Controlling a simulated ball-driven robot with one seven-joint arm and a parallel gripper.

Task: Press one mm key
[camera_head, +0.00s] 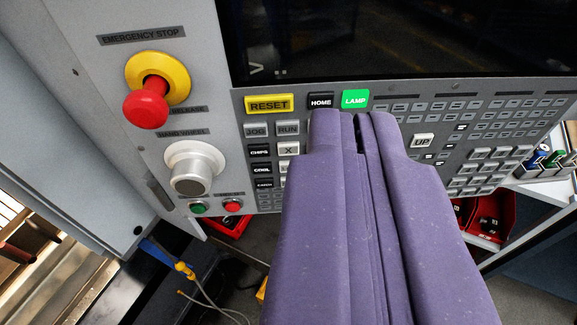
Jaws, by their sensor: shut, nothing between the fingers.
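A grey key panel (395,98) fills the middle and right of the view, with rows of small keys. I cannot read a label "mm" on any visible key; the small keys at right (475,170) are too small to read. My gripper (355,116) is purple and shut, with nothing held. Its fingertips overlap the panel just below the black HOME key (320,100) and the green LAMP key (355,98). Whether they touch the panel I cannot tell. The fingers hide the keys behind them, between the X key (288,150) and the UP key (422,141).
A red emergency stop button (146,109) and a round hand wheel knob (191,172) stick out at left. A dark screen (400,40) lies above the keys. The yellow RESET key (268,104) is left of HOME. A red bin (490,222) sits at lower right.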

